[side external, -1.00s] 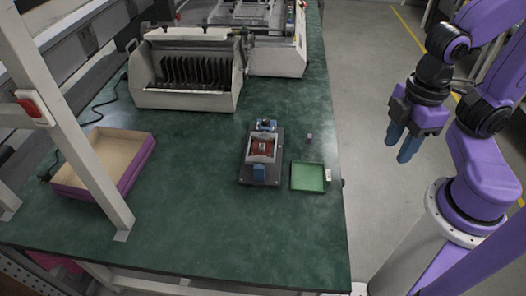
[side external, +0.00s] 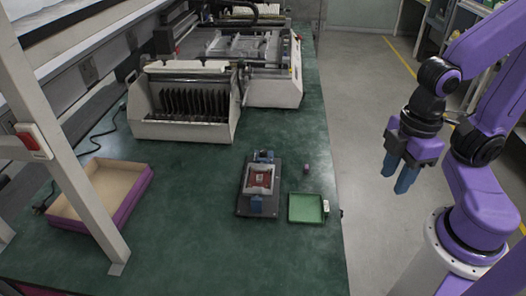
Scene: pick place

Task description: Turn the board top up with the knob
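A small red board (side external: 261,180) sits in a light frame on a dark fixture (side external: 243,207) on the green bench. A blue part (side external: 256,204) is at the fixture's near end and another blue part (side external: 264,157) is at its far end. I cannot tell which of these is the knob, or which face of the board is up. My gripper (side external: 396,179) hangs to the right of the bench, well away from the fixture, with its blue fingers pointing down. The fingers look apart, with nothing visible between them.
A shallow green tray (side external: 291,219) lies right of the fixture, with a tiny purple block (side external: 306,168) behind it. A purple-sided box (side external: 131,205) and a white post (side external: 70,170) are at left. A slotted rack (side external: 140,128) and a larger machine (side external: 285,90) stand at the back.

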